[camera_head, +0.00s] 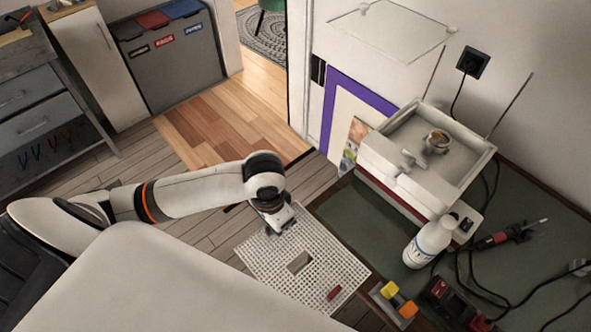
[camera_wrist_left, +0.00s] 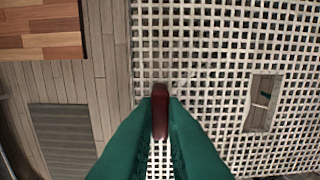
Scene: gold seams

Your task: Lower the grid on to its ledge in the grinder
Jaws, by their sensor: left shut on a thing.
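The grid (camera_head: 265,262) is a pale, flat mesh panel with a rectangular opening and a dark red handle (camera_head: 333,293) near its front right. My left gripper (camera_head: 280,222) is at the grid's far edge. In the left wrist view my green fingers (camera_wrist_left: 160,125) are shut on another dark red handle (camera_wrist_left: 160,100) of the grid (camera_wrist_left: 215,60). The grid appears held over the floor, in front of and left of the grinder. The grinder (camera_head: 375,155) is a white open-topped box with a small round part (camera_head: 438,142) inside. I cannot make out its ledge. My right gripper is not in view.
The grinder stands on a dark green worktop (camera_head: 375,235). A white bottle (camera_head: 430,243) is close to its front. A soldering tool (camera_head: 510,234), cables and yellow and orange blocks (camera_head: 398,299) lie to the right and front. A clear panel (camera_head: 390,28) is above the grinder.

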